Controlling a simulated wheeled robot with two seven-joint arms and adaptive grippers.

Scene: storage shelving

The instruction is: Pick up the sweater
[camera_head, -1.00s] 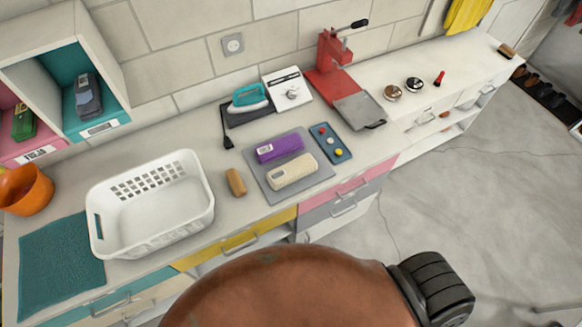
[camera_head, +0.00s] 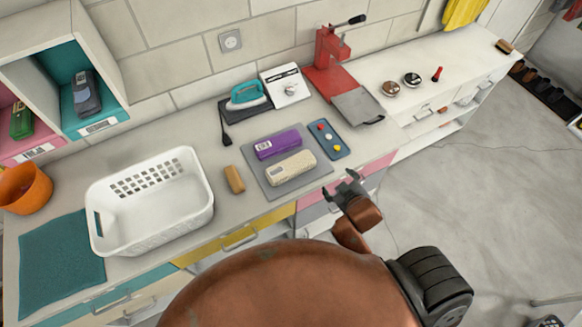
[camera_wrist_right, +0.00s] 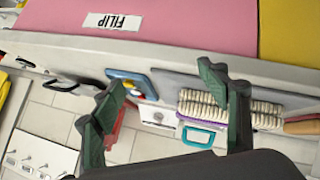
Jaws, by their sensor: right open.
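A cream, ribbed, rolled-looking item (camera_head: 291,168), which looks like a folded knit sweater, lies on a grey mat (camera_head: 268,188) on the counter. A purple item (camera_head: 278,144) with a white label lies just behind it. The cream item also shows in the right wrist view (camera_wrist_right: 262,107), partly behind one finger. My right gripper (camera_head: 346,187) is at the counter's front edge, to the right of the mat, apart from the cream item. Its fingers are spread and empty in the right wrist view (camera_wrist_right: 165,100). My left gripper is not in view.
A blue tray (camera_head: 327,140) with coloured knobs sits right of the mat. A tan block (camera_head: 235,180) and a white basket (camera_head: 150,237) are to the left. An iron (camera_head: 249,95) and a red press (camera_head: 331,60) stand behind. The counter's front edge and drawers are close to my gripper.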

